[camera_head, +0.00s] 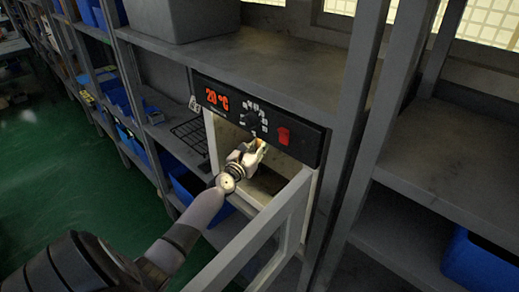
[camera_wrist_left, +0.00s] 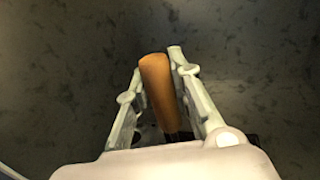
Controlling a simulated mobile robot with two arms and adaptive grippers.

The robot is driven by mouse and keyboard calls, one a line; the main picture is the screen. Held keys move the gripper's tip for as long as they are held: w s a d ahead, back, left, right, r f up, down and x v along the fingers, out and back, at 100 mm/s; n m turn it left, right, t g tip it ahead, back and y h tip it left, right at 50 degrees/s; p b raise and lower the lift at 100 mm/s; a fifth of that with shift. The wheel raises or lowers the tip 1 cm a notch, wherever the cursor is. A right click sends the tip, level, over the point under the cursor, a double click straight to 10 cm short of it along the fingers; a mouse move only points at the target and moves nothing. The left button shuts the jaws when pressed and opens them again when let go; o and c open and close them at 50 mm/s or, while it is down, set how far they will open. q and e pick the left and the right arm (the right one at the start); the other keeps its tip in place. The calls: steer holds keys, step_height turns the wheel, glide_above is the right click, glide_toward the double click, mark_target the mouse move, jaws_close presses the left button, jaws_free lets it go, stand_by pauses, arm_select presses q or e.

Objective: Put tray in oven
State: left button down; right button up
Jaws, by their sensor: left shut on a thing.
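The oven (camera_head: 213,130) stands in the shelf unit with its glass-framed door (camera_head: 262,228) open toward me. Its black control panel (camera_head: 268,122) reads 20 °C. My left gripper (camera_head: 256,151) is at the oven's opening, just below the panel. In the left wrist view, the left gripper (camera_wrist_left: 157,75) is shut on an orange-brown handle (camera_wrist_left: 157,80), which lies between its two fingers. The handle's lower end meets something dark, mostly hidden by the gripper. I cannot make out a whole tray. My right gripper is not in view.
A black wire rack (camera_head: 190,134) lies on the shelf left of the oven. A blue bin (camera_head: 186,185) sits below it and another blue bin (camera_head: 480,264) at lower right. A grey box (camera_head: 180,15) stands above. Green floor (camera_head: 70,185) is clear at left.

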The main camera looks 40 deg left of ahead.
arm_select(q)
steer(key=shift+r, duration=0.25)
steer(key=shift+f, duration=0.15)
steer(key=c, duration=1.8)
jaws_free()
steer(key=shift+f, duration=0.1)
steer(key=o, duration=0.4)
steer(key=shift+s+d, duration=0.1)
steer(key=shift+c, duration=0.2)
